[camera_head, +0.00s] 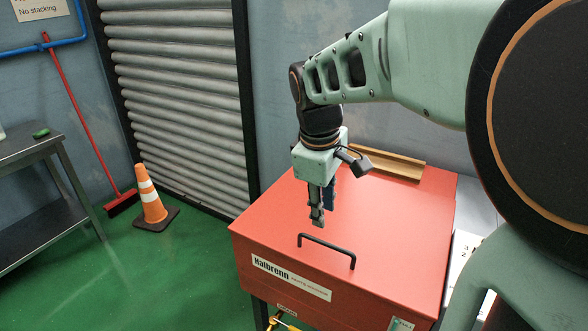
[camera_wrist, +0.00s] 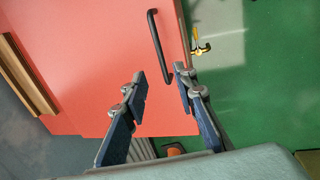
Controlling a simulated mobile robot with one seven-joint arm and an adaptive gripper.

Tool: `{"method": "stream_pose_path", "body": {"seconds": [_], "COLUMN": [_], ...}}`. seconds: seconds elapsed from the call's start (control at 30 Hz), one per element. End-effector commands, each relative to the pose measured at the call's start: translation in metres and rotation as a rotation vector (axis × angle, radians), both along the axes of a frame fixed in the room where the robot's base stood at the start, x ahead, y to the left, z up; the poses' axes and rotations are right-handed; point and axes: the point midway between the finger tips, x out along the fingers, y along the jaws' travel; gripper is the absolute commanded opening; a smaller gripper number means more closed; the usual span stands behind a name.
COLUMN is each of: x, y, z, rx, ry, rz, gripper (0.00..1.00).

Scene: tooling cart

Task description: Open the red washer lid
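The red washer (camera_head: 300,285) stands below my arm, with "Kalbrenn" on its front label. Its flat red lid (camera_head: 410,225) lies down, and no gap shows along its edge. A black bar handle (camera_head: 326,249) is fixed near the lid's front edge; it also shows in the wrist view (camera_wrist: 158,45). My gripper (camera_head: 318,222) points down above the lid, behind and a little left of the handle in the head view. In the wrist view my gripper (camera_wrist: 162,84) is open, with nothing between its fingers. The handle's near end lies just beyond the fingertips there, apparently untouched.
A brown wooden strip (camera_head: 390,163) lies at the lid's back edge. A yellow fitting (camera_head: 285,321) sits low at the washer's front. An orange cone (camera_head: 151,200), a red broom (camera_head: 75,110) and a grey table (camera_head: 40,150) stand left. Green floor between is clear.

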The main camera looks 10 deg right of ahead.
Motion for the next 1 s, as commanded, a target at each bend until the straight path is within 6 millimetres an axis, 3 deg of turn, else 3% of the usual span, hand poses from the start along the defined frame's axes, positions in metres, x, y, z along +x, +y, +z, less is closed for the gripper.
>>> {"method": "stream_pose_path", "body": {"seconds": [0.53, 0.7, 1.0], "x": [0.013, 0.016, 0.016], "y": [-0.011, -0.013, -0.013], "z": [-0.089, -0.101, -0.103], "rx": [0.0, 0.0, 0.0], "ry": [0.005, 0.001, 0.001], "rz": [-0.004, -0.004, -0.004], "gripper": [0.26, 0.26, 0.26]}}
